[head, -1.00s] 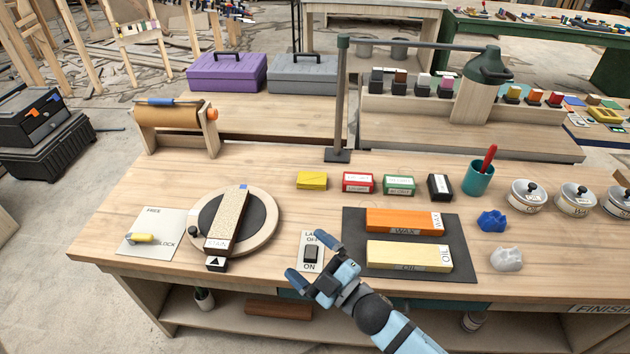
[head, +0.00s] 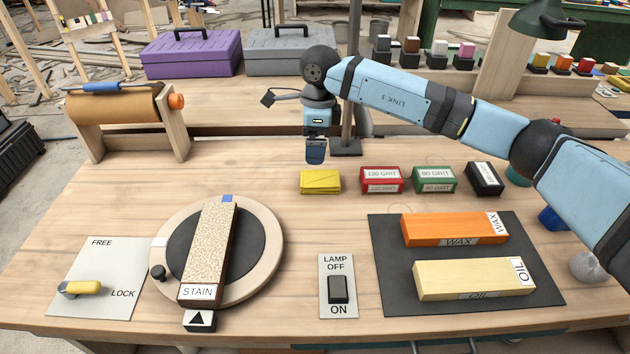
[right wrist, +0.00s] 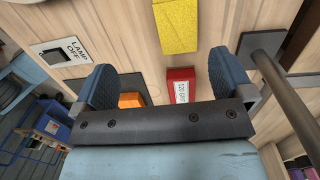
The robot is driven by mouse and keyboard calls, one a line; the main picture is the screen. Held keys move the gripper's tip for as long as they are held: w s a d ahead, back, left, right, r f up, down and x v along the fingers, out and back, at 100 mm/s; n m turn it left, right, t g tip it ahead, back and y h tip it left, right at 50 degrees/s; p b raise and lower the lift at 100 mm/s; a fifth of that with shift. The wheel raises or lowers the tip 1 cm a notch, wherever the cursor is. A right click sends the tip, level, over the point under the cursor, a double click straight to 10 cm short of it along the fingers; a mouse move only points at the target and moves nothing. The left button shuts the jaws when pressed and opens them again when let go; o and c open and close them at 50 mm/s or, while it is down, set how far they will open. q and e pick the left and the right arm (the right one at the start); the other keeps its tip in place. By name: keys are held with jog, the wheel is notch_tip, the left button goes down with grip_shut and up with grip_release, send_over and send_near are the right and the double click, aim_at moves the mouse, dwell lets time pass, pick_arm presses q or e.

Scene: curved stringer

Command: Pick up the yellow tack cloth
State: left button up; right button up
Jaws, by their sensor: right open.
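The yellow tack cloth (head: 320,182) lies folded on the workbench, left of the red sanding block. In the right wrist view the cloth (right wrist: 177,25) is beyond my fingertips, at the top of the picture. My right gripper (head: 315,155) points down over the bench, just behind and above the cloth in the head view, apart from it. In the right wrist view the two fingers of my right gripper (right wrist: 164,80) are wide apart with nothing held between them. My left gripper is not in view.
The red block (head: 381,180), green block (head: 434,180) and black block (head: 484,179) stand in a row to the right. The lamp post (head: 352,130) rises close to my gripper. The lamp switch (head: 338,285) and stain turntable (head: 262,262) are nearer the front.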

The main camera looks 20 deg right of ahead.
aim_at(321, 178)
jog(key=shift+h, duration=0.5)
jog(key=f, duration=0.2)
jog(key=d+f, duration=0.1)
jog(key=f, duration=0.2)
jog(key=w+f+b, duration=0.1)
jog(key=f, duration=0.2)
jog(key=shift+w+d+f, duration=0.1)
jog(key=shift+d+f, duration=0.15)
jog(key=shift+d, duration=0.1)
notch_tip(321, 178, down, 4)
jog(key=shift+d+f, duration=0.1)
jog(key=c, duration=1)
